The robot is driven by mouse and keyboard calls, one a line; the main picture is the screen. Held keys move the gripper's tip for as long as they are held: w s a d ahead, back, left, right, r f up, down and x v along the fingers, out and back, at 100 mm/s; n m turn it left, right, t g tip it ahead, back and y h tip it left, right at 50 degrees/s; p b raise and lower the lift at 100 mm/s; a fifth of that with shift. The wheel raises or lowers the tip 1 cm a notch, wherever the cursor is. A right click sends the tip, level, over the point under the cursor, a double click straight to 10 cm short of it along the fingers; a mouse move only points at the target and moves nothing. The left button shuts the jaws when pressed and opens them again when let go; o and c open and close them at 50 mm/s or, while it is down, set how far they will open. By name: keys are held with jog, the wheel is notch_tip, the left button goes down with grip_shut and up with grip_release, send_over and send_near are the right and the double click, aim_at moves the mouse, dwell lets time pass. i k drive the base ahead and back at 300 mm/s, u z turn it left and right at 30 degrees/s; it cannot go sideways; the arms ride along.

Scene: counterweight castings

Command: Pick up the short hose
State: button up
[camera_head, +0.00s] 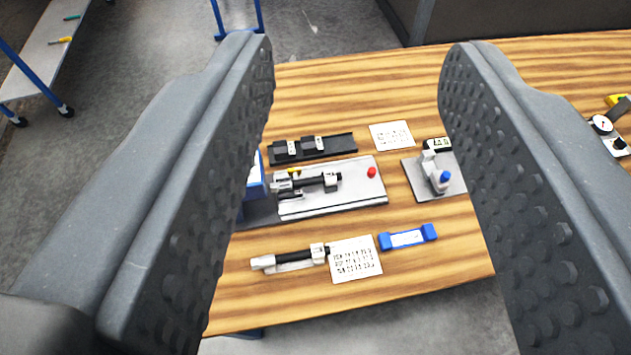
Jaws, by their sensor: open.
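My gripper (360,50) is open and empty, its two grey studded fingers spread wide on either side of the view, above the wooden table. Two black hose-like pieces show between the fingers. One hose piece (290,257), with pale end fittings, lies near the table's front left edge, its left end close to the left finger in the picture. The other hose piece (315,181) lies on a light grey fixture plate (350,195) behind it, with metal fittings at its ends. I cannot tell for sure which is the short hose. The gripper touches neither.
A printed card (356,258) and a blue block (407,237) lie right of the front hose. A black rail (312,149) is behind the plate. A grey stand (436,178) is at right. A gauge (602,124) is far right. The table's front strip is clear.

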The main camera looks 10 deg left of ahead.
aim_at(329, 177)
jog(key=z, duration=0.75)
jog(key=k, duration=0.85)
jog(key=u, duration=0.7)
jog(key=i, duration=1)
jog(key=z, duration=0.05)
